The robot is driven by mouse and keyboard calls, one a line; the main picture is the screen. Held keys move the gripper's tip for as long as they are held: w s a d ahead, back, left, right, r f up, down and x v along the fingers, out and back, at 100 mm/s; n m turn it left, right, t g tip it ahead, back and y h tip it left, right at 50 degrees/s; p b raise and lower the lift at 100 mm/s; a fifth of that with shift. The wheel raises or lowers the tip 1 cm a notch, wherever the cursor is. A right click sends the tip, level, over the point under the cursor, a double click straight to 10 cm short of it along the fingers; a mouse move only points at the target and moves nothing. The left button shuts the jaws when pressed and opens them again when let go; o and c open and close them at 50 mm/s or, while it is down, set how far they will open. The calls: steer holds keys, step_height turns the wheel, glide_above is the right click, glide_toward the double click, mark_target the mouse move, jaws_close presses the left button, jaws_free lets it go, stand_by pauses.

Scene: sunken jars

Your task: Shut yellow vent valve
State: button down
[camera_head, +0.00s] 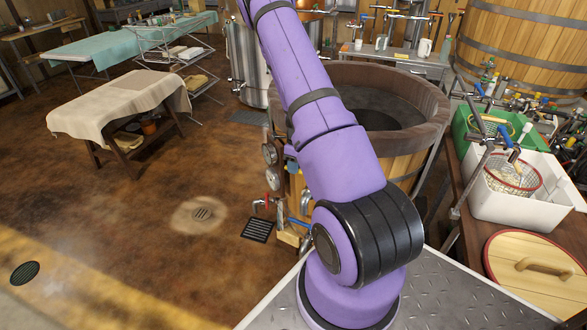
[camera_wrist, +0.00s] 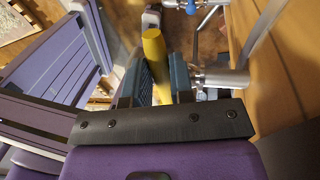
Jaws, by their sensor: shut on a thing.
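The yellow vent valve's handle (camera_wrist: 154,50) shows in the wrist view as a smooth yellow bar, rising slightly tilted between my fingers. My gripper (camera_wrist: 155,78) is shut on it, with one dark finger on each side. A metal pipe fitting (camera_wrist: 222,77) sits just right of the fingers. The lower end of the handle and the valve body are hidden by my gripper. In the head view my arm crosses in front of the wooden vat (camera_head: 405,168), and I cannot make out my gripper or its grip there.
A blue-handled valve (camera_wrist: 190,5) is at the top of the wrist view. In the head view, gauges (camera_head: 270,168) and a red-handled valve (camera_head: 267,202) are on the vat's left side. A counter with a white tub (camera_head: 515,205) is at right.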

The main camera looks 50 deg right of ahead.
steer(key=shift+d+m, duration=0.25)
steer(key=shift+m, duration=0.15)
steer(key=c, duration=1)
jaws_free()
steer(key=shift+r, duration=0.1)
step_height(320, 180, up, 10)
steer(key=d, duration=0.2)
steer(key=shift+w+r, duration=0.2)
steer(key=shift+w, duration=0.1)
